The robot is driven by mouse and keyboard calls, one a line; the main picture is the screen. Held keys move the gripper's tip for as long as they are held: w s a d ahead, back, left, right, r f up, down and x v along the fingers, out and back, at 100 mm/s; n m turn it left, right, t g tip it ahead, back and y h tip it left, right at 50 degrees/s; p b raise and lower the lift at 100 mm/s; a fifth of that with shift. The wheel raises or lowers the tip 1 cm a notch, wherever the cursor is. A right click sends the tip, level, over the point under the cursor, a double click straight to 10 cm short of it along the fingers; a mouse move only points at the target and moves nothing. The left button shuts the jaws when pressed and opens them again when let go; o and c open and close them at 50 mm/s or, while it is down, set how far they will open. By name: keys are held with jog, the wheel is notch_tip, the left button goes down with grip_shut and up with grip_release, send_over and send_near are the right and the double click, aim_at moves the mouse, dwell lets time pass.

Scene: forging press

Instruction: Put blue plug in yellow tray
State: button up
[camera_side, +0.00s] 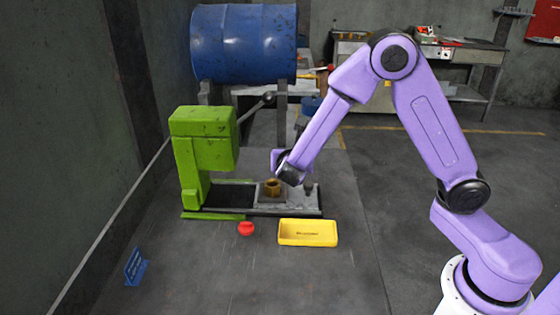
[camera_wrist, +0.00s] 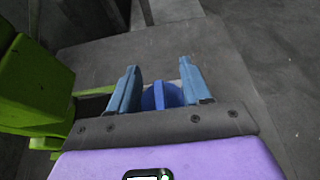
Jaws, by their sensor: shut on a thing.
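The blue plug (camera_wrist: 161,96) shows in the wrist view as a rounded blue shape between the two blue-grey fingers of my gripper (camera_wrist: 158,78). My gripper is shut on it. In the side view my gripper (camera_side: 288,172) is above the grey bed of the green press, near a brass-coloured ring (camera_side: 272,187). The plug cannot be made out there. The yellow tray (camera_side: 308,239) lies on the floor plate in front of the press bed, below and to the right of my gripper. No plug is seen in it.
The green press (camera_side: 205,150) stands left of my gripper, with a long lever rising behind it. A red knob-like piece (camera_side: 246,228) lies left of the tray. A small blue sign (camera_side: 135,266) stands at front left. The surface in front of the tray is clear.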

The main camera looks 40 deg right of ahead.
jog(key=s+d+r+n+t+y, duration=0.1)
jog(key=s+r+n+t+y, duration=0.3)
jog(key=s+r+n+y, duration=0.15)
jog(key=s+a+f+n+y, duration=0.45)
jog(key=s+a, duration=0.45)
jog(key=a, duration=0.4)
jog(key=s+a+f+n+y, duration=0.45)
jog(key=s+a, duration=0.45)
jog(key=a, duration=0.4)
send_over(215, 310)
jog(key=s, duration=0.2)
jog(key=shift+m+g, duration=0.3)
jog(key=shift+m, duration=0.15)
jog(key=f, duration=0.8)
jog(key=shift+w+a+f, duration=0.1)
jog(key=shift+a+f, duration=0.1)
jog(key=shift+f, duration=0.15)
jog(key=shift+w+a+f, duration=0.15)
jog(key=shift+f, duration=1.65)
jog(key=shift+f, duration=0.1)
